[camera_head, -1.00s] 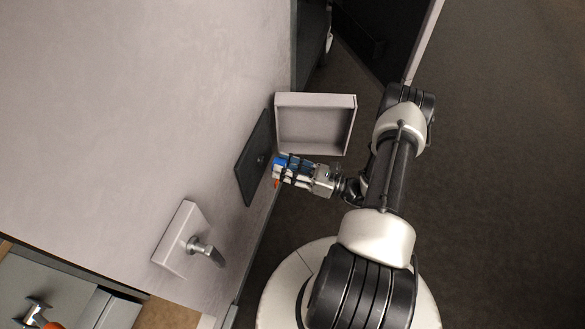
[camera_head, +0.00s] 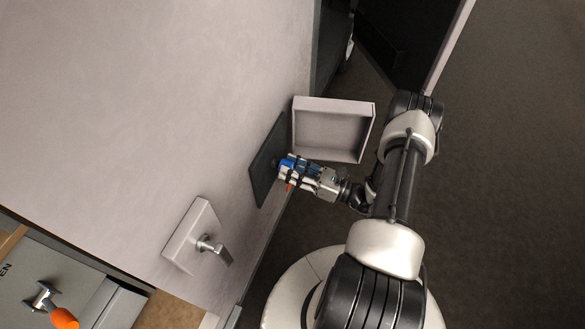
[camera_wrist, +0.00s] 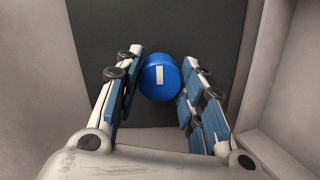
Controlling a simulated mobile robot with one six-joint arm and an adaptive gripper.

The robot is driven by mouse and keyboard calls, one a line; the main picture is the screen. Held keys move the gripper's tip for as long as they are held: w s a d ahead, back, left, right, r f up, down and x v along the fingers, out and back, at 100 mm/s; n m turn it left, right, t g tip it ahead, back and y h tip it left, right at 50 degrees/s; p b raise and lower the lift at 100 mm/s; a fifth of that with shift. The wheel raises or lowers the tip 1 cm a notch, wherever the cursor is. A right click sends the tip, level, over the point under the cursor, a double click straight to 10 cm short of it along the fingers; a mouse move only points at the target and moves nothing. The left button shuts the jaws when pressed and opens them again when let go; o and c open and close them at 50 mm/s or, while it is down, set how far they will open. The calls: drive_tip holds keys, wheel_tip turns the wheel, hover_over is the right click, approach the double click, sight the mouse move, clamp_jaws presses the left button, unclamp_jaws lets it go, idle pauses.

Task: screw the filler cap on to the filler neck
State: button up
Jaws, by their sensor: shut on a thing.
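The blue filler cap (camera_wrist: 158,82) has a pale stripe on its face. My gripper (camera_wrist: 157,88) is shut on it, with a finger on each side. In the head view my gripper (camera_head: 288,172) holds the cap (camera_head: 286,164) close in front of the dark wall plate (camera_head: 263,178). The filler neck is hidden behind the cap and fingers. I cannot tell whether the cap touches the neck. The dark plate (camera_wrist: 120,30) fills the wrist view behind the cap.
A pale open box (camera_head: 368,135) stands out from the wall just beside my gripper; its side (camera_wrist: 278,75) shows at the right of the wrist view. A metal lever on a pale plate (camera_head: 184,247) is lower left. An orange-handled valve (camera_head: 64,319) is at bottom left.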

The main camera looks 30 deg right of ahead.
drive_tip(key=shift+x, duration=1.05)
idle(0.4)
drive_tip(key=shift+f, duration=0.1)
drive_tip(key=m+h, duration=0.1)
drive_tip(key=m, duration=0.4)
drive_tip(key=shift+m, duration=0.4)
drive_tip(key=shift+m+t, duration=0.3)
drive_tip(key=shift+m, duration=0.6)
drive_tip(key=m, duration=0.3)
drive_tip(key=shift+m+h, duration=0.4)
